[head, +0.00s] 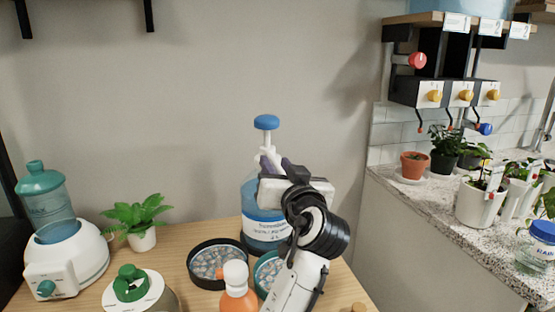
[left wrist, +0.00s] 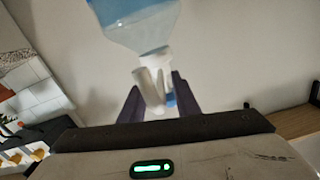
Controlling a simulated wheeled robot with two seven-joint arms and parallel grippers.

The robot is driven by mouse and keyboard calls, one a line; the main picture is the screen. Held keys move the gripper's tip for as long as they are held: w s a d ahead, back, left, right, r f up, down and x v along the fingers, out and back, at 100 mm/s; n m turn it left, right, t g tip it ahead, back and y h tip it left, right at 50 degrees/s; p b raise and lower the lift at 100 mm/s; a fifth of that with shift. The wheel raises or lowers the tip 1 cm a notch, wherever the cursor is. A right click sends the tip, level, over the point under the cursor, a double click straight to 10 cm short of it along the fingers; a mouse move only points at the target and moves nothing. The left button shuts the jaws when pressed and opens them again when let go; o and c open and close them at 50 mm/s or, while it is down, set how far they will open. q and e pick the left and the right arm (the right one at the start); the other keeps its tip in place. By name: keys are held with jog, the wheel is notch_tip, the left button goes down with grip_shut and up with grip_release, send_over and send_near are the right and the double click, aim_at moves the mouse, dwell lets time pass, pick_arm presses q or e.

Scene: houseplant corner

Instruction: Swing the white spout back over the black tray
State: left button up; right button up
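A large blue bottle (head: 262,228) with a white label and a blue pump knob (head: 266,122) stands on the wooden table. Its white spout (head: 267,157) is at the neck, partly hidden by my left gripper (head: 273,163) in the head view. In the left wrist view the spout (left wrist: 150,92) lies between the two dark fingers (left wrist: 158,100), which stand apart on either side of it. I cannot tell whether a finger touches it. The black tray (head: 191,270) with pebbles is left of the bottle's foot. My right gripper is not in view.
A teal-rimmed tray (head: 257,272) sits before the bottle, partly behind my arm. An orange bottle with a white cap (head: 237,291), a green-topped white device (head: 130,286), a fern (head: 138,217) and a white machine with a teal tank (head: 66,262) stand left. A counter with potted plants is right.

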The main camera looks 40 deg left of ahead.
pick_arm(q)
jog(key=shift+w+a, duration=0.3)
jog(key=shift+a, duration=0.15)
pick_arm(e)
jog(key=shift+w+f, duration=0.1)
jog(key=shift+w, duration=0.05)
pick_arm(q)
grip_shut()
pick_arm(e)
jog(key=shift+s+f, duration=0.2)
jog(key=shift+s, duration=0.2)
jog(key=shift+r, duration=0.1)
